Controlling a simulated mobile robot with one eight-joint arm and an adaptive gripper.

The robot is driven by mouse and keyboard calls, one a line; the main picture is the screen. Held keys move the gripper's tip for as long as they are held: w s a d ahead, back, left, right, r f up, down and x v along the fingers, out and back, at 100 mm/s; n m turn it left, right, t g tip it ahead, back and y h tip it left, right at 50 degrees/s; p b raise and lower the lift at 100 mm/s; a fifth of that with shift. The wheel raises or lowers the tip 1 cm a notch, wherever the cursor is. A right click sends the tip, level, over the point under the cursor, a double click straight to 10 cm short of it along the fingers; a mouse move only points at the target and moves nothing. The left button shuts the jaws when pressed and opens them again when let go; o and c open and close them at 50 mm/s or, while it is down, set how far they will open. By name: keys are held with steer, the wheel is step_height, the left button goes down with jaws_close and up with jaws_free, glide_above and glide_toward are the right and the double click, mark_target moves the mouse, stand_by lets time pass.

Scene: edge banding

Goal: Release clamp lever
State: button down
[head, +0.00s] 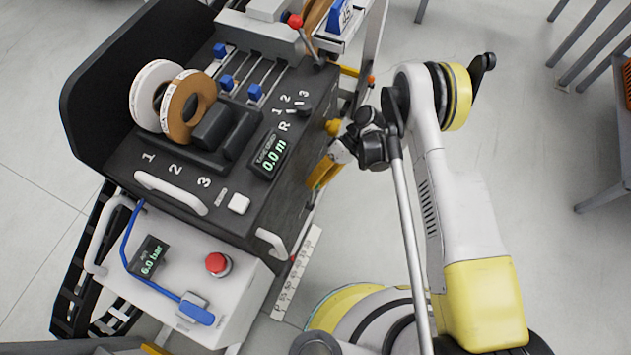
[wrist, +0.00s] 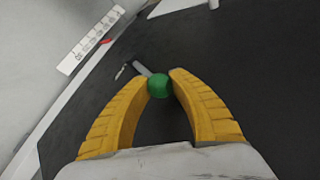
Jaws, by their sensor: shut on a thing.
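A short lever with a green ball knob (wrist: 159,86) shows in the wrist view, its pale rod (wrist: 141,68) running up and left to the dark side panel. My gripper (wrist: 160,78) has its two yellow fingers closed on the green knob from both sides. In the head view my gripper (head: 322,172) is at the right side of the dark machine, and the green knob is hidden there. Another lever with a red ball (head: 295,20) stands at the top of the machine, away from my gripper.
The dark machine (head: 225,190) carries rolls of tape (head: 187,107), blue sliders (head: 255,92) and a display (head: 270,157). A white box with a red button (head: 217,264) is in front. A ruler strip (head: 297,272) lies along its right side.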

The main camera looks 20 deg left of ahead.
steer(key=c, duration=1.4)
jaws_free()
step_height(320, 180, up, 10)
steer(key=shift+r, duration=0.1)
